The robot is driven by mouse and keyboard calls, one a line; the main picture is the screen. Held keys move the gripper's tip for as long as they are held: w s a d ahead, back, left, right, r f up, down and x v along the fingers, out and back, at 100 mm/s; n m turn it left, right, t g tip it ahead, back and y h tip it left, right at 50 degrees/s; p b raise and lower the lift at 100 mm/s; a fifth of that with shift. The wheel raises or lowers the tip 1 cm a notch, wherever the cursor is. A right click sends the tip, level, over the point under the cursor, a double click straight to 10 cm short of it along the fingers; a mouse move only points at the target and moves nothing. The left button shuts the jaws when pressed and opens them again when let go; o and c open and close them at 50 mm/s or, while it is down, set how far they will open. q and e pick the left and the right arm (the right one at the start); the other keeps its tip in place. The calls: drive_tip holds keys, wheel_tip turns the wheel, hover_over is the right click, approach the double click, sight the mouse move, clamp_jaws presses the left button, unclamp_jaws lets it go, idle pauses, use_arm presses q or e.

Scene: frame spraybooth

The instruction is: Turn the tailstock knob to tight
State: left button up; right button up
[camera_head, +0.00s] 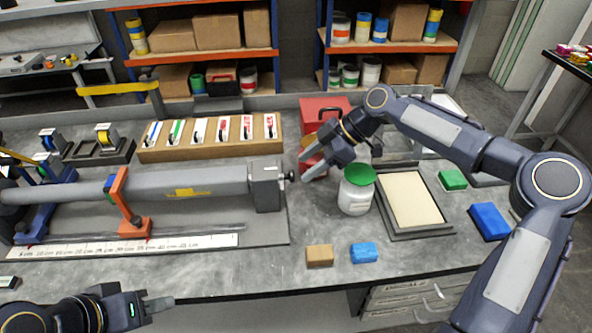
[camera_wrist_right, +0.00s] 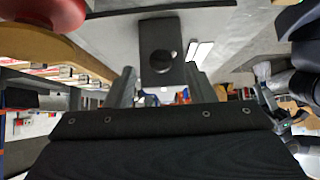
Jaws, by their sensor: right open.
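The grey tailstock block (camera_head: 265,188) stands at the right end of the long grey tube. Its small dark knob (camera_head: 289,177) sticks out on the right face. In the right wrist view the block's dark end face (camera_wrist_right: 175,35) lies ahead, with the round knob (camera_wrist_right: 162,61) in line with the gap between my fingers. My right gripper (camera_head: 308,165) is open just right of the knob, with a small gap in the head view. The knob's tight or loose marking cannot be read. My left gripper (camera_head: 158,305) is at the front left, away from the tailstock; its opening is unclear.
A white jar with green lid (camera_head: 357,190) and a tray (camera_head: 410,200) stand right of my right gripper. A red toolbox (camera_head: 322,110) is behind it. A wooden rack (camera_head: 210,137) runs behind the tube. Brown (camera_head: 319,256) and blue (camera_head: 364,253) blocks lie near the front edge.

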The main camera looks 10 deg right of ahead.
sight(289, 176)
drive_tip(key=x, duration=0.3)
drive_tip(key=shift+a+f, duration=0.1)
drive_tip(key=shift+a, duration=0.2)
drive_tip(key=c, duration=0.9)
